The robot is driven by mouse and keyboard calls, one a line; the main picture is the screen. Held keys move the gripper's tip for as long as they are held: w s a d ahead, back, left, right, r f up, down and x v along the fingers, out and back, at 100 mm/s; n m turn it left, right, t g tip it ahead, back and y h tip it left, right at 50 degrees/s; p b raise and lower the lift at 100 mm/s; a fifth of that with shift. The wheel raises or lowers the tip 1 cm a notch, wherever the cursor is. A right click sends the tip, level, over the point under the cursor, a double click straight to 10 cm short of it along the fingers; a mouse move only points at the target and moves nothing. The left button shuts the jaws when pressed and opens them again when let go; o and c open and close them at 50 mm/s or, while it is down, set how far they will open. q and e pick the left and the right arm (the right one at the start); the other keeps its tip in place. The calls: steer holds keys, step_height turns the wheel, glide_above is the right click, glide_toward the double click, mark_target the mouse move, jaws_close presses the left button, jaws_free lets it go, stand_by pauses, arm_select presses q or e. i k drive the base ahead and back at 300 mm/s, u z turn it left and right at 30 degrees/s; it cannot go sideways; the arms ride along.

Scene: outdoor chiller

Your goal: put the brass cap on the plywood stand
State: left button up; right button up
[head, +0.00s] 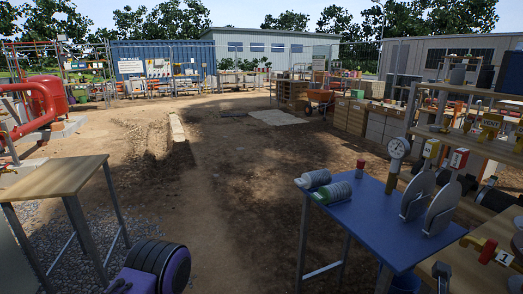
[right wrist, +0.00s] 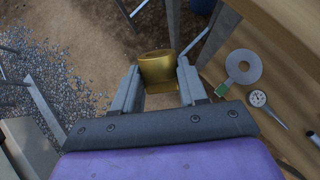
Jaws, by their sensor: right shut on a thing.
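A brass cap (right wrist: 157,68) sits between the fingers of my right gripper (right wrist: 155,85) in the right wrist view. The fingers are shut on it, one at each side. It is held above bare ground, left of a wooden table. The cap does not show in the head view. A bare wood-topped stand (head: 52,178) with grey metal legs is at the left of the head view; it looks like the plywood stand. Nothing lies on its top. My left gripper's fingers do not show.
A blue table (head: 365,212) at right holds grey-green cylinders (head: 334,192), a gauge (head: 397,150) and grey discs (head: 440,208). Open dirt ground (head: 235,205) lies between stand and blue table.

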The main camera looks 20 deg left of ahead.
mark_target(70, 172)
steer(key=u, duration=1.1)
steer(key=i, duration=4.5)
steer(key=u, duration=3.1)
